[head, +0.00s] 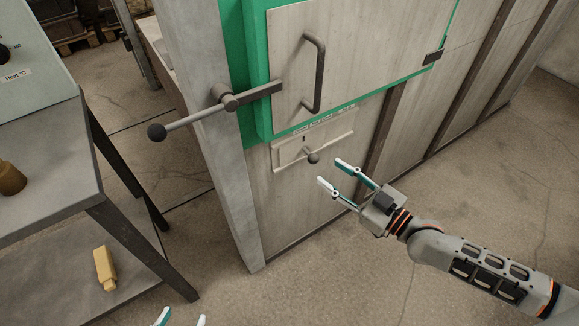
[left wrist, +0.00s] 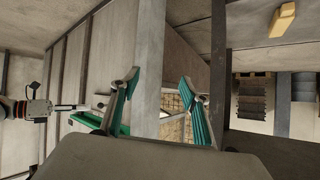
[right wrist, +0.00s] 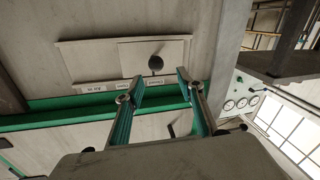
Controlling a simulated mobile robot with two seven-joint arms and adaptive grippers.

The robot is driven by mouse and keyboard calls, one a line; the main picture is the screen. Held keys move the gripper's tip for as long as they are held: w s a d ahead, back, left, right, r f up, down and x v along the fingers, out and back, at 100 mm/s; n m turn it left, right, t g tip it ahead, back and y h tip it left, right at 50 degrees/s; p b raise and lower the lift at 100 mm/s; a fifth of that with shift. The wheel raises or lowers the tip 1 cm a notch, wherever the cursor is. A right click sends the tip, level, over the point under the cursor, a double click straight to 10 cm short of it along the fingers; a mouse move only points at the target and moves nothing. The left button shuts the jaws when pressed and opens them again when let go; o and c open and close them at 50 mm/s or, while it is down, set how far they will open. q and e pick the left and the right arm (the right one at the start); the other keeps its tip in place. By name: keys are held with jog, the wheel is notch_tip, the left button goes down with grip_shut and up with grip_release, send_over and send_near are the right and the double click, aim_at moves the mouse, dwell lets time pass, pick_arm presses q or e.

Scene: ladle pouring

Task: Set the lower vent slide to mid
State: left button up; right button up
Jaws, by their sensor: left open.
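The lower vent slide (head: 290,152) is a pale plate with a dark round knob (head: 313,158), low on the grey cabinet front. My left gripper (head: 183,318) is open and empty at the bottom edge, far from the vent.
Above the vent is a green-framed door (head: 288,62) with a bar handle (head: 318,75) and a ball-ended lever (head: 190,120) sticking out left. A metal table (head: 50,190) stands at left, with a yellow block (head: 104,267) on its lower shelf. Floor right of the cabinet is clear.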

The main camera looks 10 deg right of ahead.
aim_at(314, 157)
jog(key=shift+w+d+f+b+x, duration=0.15)
jog(key=shift+b+x, duration=0.1)
jog(key=shift+x, duration=1.15)
jog(key=shift+d+f+b+x, duration=0.15)
jog(key=shift+b+x, duration=0.1)
jog(key=shift+x, duration=1.15)
jog(key=shift+w+d+f+b+x, duration=0.15)
jog(key=shift+b+x, duration=0.1)
jog(key=shift+x, duration=1.15)
jog(key=shift+s+a, duration=0.1)
grip_shut()
